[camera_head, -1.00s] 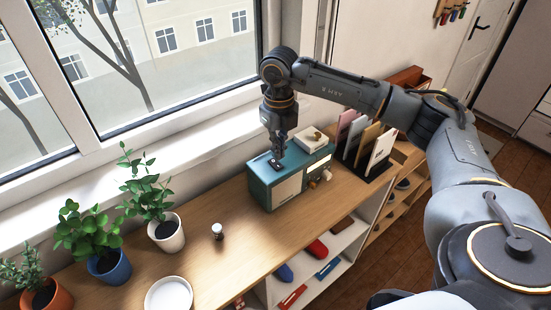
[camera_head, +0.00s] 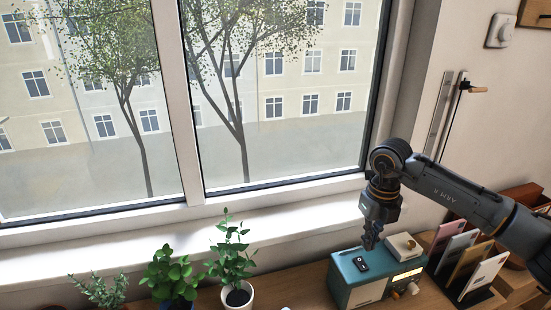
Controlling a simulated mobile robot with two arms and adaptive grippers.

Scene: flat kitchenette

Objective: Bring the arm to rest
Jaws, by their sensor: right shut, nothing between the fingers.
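My right arm (camera_head: 455,195) comes in from the right edge of the head view and bends down at its wrist. My right gripper (camera_head: 369,243) points down just above the left part of the top of a teal radio (camera_head: 345,273). It is shut and holds nothing. A small dark item (camera_head: 361,264) lies on the radio's top just below the fingertips; I cannot tell whether they touch it. A white box (camera_head: 403,246) lies on the radio's right part. My left gripper is not in view.
The radio stands on a wooden counter (camera_head: 300,292) under the window. A letter rack with several envelopes (camera_head: 466,262) stands right of it, close under my arm. Potted plants (camera_head: 233,262) stand to the left. The window frame (camera_head: 285,192) and the wall (camera_head: 425,120) lie behind.

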